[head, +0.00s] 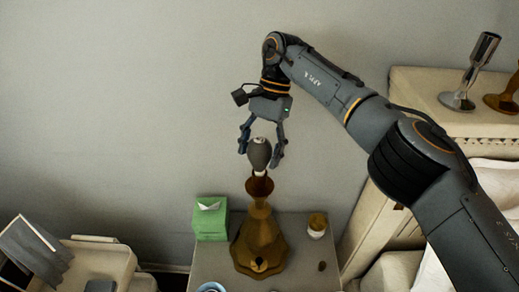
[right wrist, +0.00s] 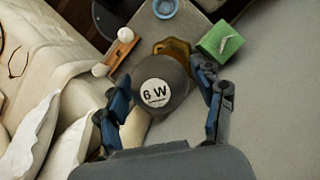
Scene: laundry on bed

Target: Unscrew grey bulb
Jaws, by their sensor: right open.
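The grey bulb (head: 258,153) sits upright at the top of a bronze lamp base (head: 260,238) on the nightstand. In the right wrist view the bulb (right wrist: 160,86) faces the camera and bears a "6 W" label. My right gripper (head: 261,157) is above the bulb, pointing down. Its open fingers stand on either side of the bulb; in the right wrist view they show gaps to it. The bulb hides much of the lamp base (right wrist: 174,47) in that view. My left gripper is not in view.
A green tissue box (head: 210,220) stands left of the lamp on the nightstand (head: 210,262). A small brown-and-white container (head: 317,225) stands to the right. A bed with white pillows (head: 495,180) is at right. The wall is behind.

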